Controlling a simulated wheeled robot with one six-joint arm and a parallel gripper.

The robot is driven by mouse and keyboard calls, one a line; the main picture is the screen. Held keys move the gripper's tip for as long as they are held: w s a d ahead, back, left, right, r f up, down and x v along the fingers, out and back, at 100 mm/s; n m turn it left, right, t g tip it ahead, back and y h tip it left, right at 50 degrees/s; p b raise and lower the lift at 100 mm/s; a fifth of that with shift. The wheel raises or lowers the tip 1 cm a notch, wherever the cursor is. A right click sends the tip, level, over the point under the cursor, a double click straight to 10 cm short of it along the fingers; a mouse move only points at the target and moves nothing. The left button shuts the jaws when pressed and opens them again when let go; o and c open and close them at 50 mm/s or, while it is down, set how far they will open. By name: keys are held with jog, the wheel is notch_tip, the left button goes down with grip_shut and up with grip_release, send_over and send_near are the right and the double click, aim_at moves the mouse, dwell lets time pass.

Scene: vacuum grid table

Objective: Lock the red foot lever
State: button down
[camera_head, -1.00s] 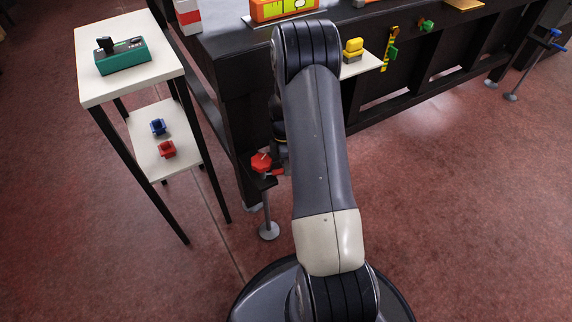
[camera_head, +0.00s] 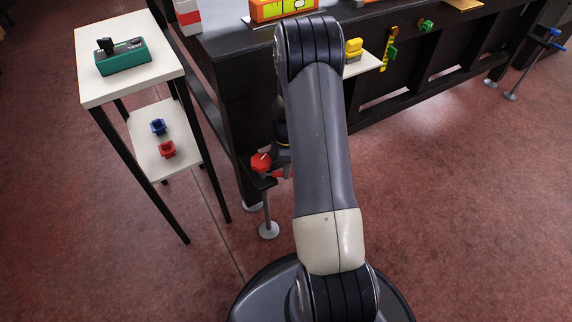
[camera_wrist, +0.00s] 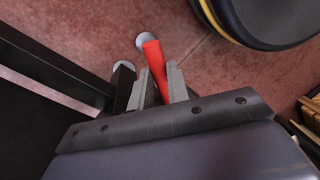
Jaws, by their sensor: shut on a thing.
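The red foot lever (camera_wrist: 152,52) lies between the two grey fingers of my gripper (camera_wrist: 159,78) in the wrist view, and its outer end sticks out past the fingertips. My gripper is shut on it. In the head view a small part of the red lever (camera_head: 287,172) shows beside my arm, next to a red knob (camera_head: 261,162) on top of the metal foot (camera_head: 267,215) at the table's front left corner. My forearm hides most of the gripper and lever there.
The black grid table (camera_head: 226,120) stands right behind the foot. A white side table (camera_head: 95,87) stands to the left, with a teal device on top and small blue and red parts on its lower shelf. Open red floor lies to the right.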

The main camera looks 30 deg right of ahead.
jog(key=s+a+m+t+y, duration=0.1)
jog(key=s+a+m, duration=0.3)
jog(key=m, duration=0.8)
jog(key=shift+s+a+t, duration=0.2)
jog(key=shift+a+t, duration=0.3)
jog(key=shift+a, duration=0.6)
jog(key=c, duration=1.3)
grip_release()
jog(key=shift+c, duration=0.2)
jog(key=shift+r, duration=0.1)
